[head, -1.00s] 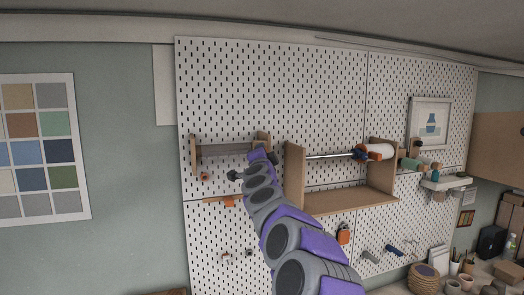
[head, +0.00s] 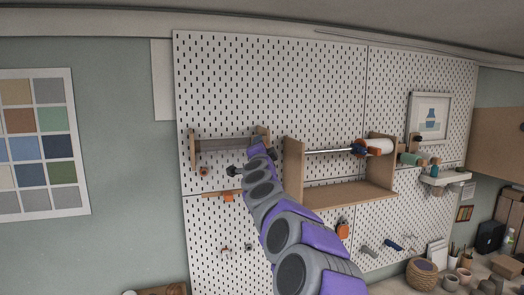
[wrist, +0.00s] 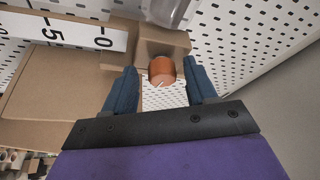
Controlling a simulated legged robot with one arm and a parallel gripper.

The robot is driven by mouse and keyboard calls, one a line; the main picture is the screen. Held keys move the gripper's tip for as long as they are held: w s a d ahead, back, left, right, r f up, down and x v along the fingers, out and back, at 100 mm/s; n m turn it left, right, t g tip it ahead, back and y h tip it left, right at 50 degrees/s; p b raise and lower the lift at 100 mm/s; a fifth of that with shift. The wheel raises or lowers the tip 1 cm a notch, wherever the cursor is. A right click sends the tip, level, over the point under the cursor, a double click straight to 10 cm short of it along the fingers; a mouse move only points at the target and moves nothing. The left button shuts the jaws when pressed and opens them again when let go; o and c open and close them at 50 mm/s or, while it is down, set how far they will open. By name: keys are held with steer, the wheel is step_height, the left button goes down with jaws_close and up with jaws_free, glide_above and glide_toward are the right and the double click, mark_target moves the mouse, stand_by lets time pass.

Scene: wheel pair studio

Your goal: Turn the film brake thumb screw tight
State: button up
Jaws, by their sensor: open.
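The film brake thumb screw looks like a small copper-orange knob (wrist: 162,70) in the wrist view, beside a light brown bracket (wrist: 160,42). My gripper (wrist: 160,80) is open, with one dark blue finger on each side of the knob in the wrist view. Gaps show between knob and fingers; the depth between them is hard to judge. A clear roll (wrist: 172,10) shows above the bracket.
A white scale strip (wrist: 75,32) and brown board (wrist: 60,85) lie left of the fingers. Pegboard (wrist: 255,30) is behind. A wooden shelf frame (head: 340,197) with a rod is right of my arm. An orange item (head: 228,198) hangs below my gripper.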

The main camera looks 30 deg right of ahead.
steer(key=b+v, duration=0.3)
steer(key=v, duration=1.4)
steer(key=shift+f, duration=0.15)
stand_by(0.3)
